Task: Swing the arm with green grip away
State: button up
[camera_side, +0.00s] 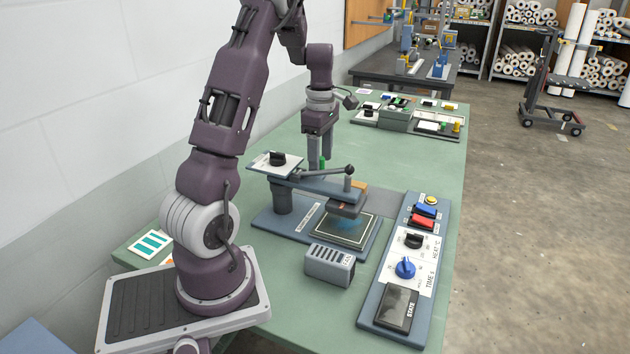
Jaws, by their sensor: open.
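The press stands on the green table. Its blue-grey swing arm (322,186) runs from a dark post (283,198) at the left to the upper heating head (345,207) at the right. The head is above the dark lower plate (343,229), overlapping its far part in this view. A small piece of the green grip (322,164) shows on the swing arm's far side, mostly hidden. My gripper (319,163) points down there, open, with its fingers at the green grip. I cannot tell whether they touch it.
A black-knobbed lever (325,173) and a dial panel (268,164) sit on top of the press. A control panel (411,268) lies to the right, and a grey slotted box (329,265) in front. More devices (398,114) stand at the back. Green table (412,155) is clear behind the press.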

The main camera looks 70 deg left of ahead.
aim_at(320, 179)
jog(key=shift+f, duration=0.75)
jog(key=shift+s+d, duration=0.15)
jog(key=shift+d, duration=0.55)
jog(key=shift+s+d, duration=0.25)
jog(key=shift+d, duration=0.3)
jog(key=shift+s+d, duration=0.3)
jog(key=shift+d, duration=0.1)
